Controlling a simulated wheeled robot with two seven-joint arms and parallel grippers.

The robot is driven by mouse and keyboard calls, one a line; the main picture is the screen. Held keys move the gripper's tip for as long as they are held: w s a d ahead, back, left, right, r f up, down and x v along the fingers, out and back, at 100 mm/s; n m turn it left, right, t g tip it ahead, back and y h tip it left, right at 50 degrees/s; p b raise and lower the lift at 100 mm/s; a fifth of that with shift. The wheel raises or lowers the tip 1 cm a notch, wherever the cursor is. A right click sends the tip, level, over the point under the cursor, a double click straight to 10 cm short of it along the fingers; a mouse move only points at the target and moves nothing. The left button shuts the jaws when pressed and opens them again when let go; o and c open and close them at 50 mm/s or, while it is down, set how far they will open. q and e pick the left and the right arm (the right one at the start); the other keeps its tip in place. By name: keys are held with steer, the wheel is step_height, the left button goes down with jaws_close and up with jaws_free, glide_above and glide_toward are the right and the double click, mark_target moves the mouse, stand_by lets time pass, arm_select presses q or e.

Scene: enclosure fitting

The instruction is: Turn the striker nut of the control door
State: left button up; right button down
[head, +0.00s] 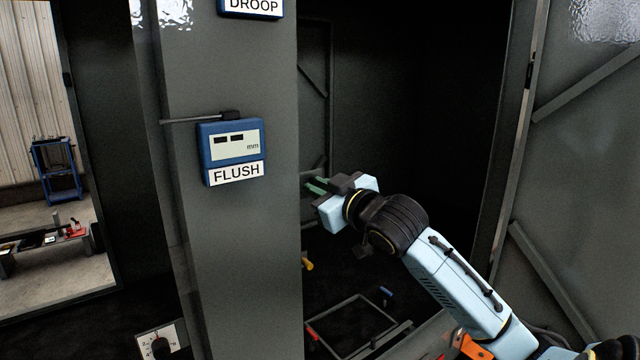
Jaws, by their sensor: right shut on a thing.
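My right gripper (318,187) reaches in from the lower right, pointing left at the inner edge of the grey post (240,260). Its jaws are shut on a small part at that edge, which I take to be the striker nut. The post and the jaws hide the nut, so I cannot see its shape or how far it is turned. A grey door with diagonal braces (590,190) stands open at the right; I cannot tell if it is the control door. My left gripper is not in view.
A blue gauge labelled FLUSH (233,150) is on the post's face, with a DROOP gauge (252,6) above. Below the gripper lies a frame (350,318) on the dark floor. A blue cart (57,170) and a low bench (50,240) stand far left.

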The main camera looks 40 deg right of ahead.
steer(key=shift+f+n+p, duration=0.2)
steer(key=shift+n+p, duration=0.8)
steer(key=shift+n, duration=5.3)
steer(key=shift+f+n+p, duration=0.15)
steer(key=shift+n+p, duration=0.8)
steer(key=shift+n, duration=5.35)
steer(key=c, duration=1.5)
jaws_free()
